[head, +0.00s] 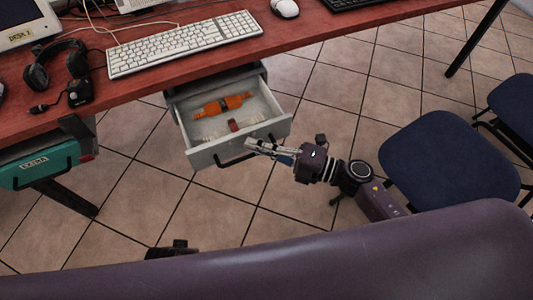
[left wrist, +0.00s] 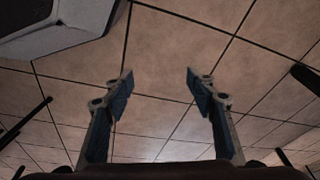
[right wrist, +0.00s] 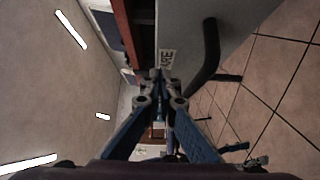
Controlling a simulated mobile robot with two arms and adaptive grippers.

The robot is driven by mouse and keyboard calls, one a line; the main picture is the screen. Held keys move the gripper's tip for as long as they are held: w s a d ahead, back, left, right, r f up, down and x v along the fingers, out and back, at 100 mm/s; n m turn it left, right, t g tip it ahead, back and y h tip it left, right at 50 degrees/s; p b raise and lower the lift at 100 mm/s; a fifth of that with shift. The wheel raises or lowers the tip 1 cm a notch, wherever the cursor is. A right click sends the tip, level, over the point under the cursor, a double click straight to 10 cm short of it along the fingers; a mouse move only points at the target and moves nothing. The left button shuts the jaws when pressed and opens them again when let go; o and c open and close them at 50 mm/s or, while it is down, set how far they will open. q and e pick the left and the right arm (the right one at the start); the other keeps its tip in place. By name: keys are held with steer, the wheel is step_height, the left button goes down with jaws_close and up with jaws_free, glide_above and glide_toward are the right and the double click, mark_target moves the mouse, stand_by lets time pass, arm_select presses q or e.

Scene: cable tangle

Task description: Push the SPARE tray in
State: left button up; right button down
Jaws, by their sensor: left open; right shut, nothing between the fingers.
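The SPARE tray (head: 195,157) is a pale grey drawer pulled out from under the red desk. It holds an orange item (head: 222,105) and a small red item (head: 233,125). A dark bar handle (head: 232,160) is on its front; the handle (right wrist: 205,60) and a partly hidden label (right wrist: 167,59) show in the right wrist view. My right gripper (head: 250,145) is shut and empty, its tips (right wrist: 160,75) at the tray's front face beside the label; I cannot tell whether they touch. My left gripper (left wrist: 160,78) is open and empty above the floor.
A keyboard (head: 185,43), headphones (head: 55,65) and a mouse (head: 285,8) are on the desk (head: 300,35). A teal box (head: 45,165) with a handle hangs at the left. A dark blue chair (head: 448,160) stands right of my right arm. Tiled floor lies open before the tray.

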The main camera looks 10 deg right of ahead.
steer(key=shift+w+a, duration=0.15)
steer(key=shift+w, duration=0.3)
arm_select(q)
steer(key=shift+w+r, duration=0.2)
steer(key=shift+r, duration=0.1)
steer(key=shift+s, duration=0.2)
steer(key=shift+f, duration=0.1)
